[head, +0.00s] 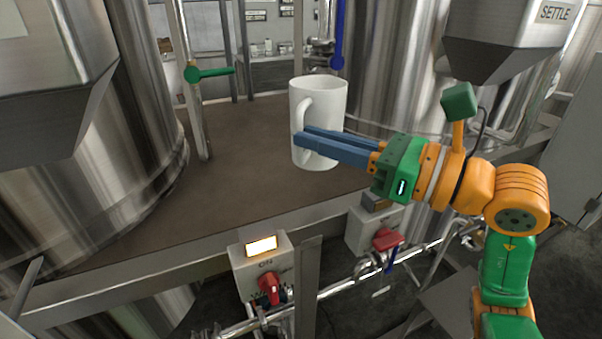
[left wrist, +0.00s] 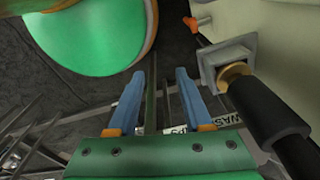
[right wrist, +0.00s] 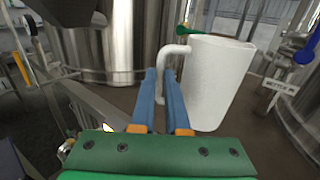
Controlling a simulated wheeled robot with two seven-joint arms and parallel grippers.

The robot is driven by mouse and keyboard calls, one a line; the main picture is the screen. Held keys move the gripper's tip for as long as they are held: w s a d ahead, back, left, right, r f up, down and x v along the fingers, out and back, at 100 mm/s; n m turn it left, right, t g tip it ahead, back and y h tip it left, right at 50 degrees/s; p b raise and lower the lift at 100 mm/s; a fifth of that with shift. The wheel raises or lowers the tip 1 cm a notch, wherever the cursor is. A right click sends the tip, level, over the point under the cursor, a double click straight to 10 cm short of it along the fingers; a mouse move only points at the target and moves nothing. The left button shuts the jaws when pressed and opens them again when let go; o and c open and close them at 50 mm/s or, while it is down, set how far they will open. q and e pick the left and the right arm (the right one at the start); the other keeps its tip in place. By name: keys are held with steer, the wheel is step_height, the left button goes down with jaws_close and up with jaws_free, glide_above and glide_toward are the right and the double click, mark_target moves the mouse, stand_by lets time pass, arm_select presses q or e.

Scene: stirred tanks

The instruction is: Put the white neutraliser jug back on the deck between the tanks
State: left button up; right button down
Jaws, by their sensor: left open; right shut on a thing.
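The white neutraliser jug (head: 326,98) is over the brown deck (head: 240,150) between the steel tanks in the head view. My right gripper (head: 300,139) is shut on its handle, fingers coming from the right. In the right wrist view the jug (right wrist: 222,80) hangs to the right of the fingers (right wrist: 161,76) and looks slightly tilted. I cannot tell whether its base touches the deck. My left gripper (left wrist: 158,75) is open and empty in the left wrist view, and out of the head view.
A steel tank (head: 110,130) stands left of the deck, and another (head: 385,75) behind the jug on the right. A green-handled valve (head: 205,73) rises from the deck's left. A switch box (head: 260,262) with a lit panel is below the deck's front edge. The deck's middle is clear.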

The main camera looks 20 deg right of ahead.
mark_target(304, 160)
steer(key=w+f, duration=0.4)
steer(key=f, duration=0.1)
steer(key=shift+w+a+f, duration=0.1)
steer(key=shift+w+f, duration=0.05)
steer(key=f, duration=0.3)
steer(key=shift+w+f+b, duration=0.3)
steer(key=shift+f, duration=0.05)
steer(key=c, duration=1.4)
jaws_free()
steer(key=shift+f, duration=0.15)
steer(key=o, duration=0.5)
